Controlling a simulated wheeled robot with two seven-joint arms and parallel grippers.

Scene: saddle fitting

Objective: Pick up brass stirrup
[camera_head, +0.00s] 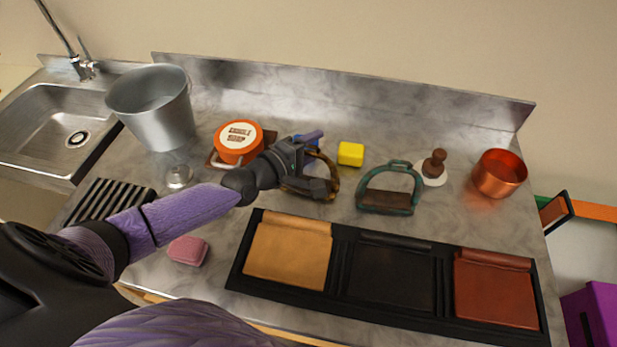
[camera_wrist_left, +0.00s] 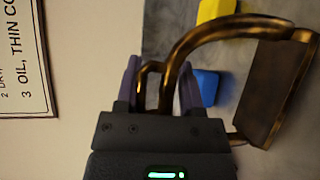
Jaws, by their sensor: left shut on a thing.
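The brass stirrup (camera_wrist_left: 210,32) shows in the left wrist view as a curved golden-brown arch with a dark, wide footplate. Its small top loop sits between the fingers of my left gripper (camera_wrist_left: 160,88), which is shut on it. In the head view the brass stirrup (camera_head: 333,185) is partly hidden behind my left gripper (camera_head: 318,165), over the counter's middle. I cannot tell if it touches the counter. A second stirrup (camera_head: 388,200), green-tinged, stands on the counter to the right. My right gripper is not in view.
A yellow block (camera_head: 351,153) lies behind the brass stirrup, and a blue block (camera_wrist_left: 207,86) is close beside it. A black tray (camera_head: 339,265) with three leather pieces lies in front. An orange tin (camera_head: 239,141) and bucket (camera_head: 157,105) stand left; a copper pot (camera_head: 499,172) stands right.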

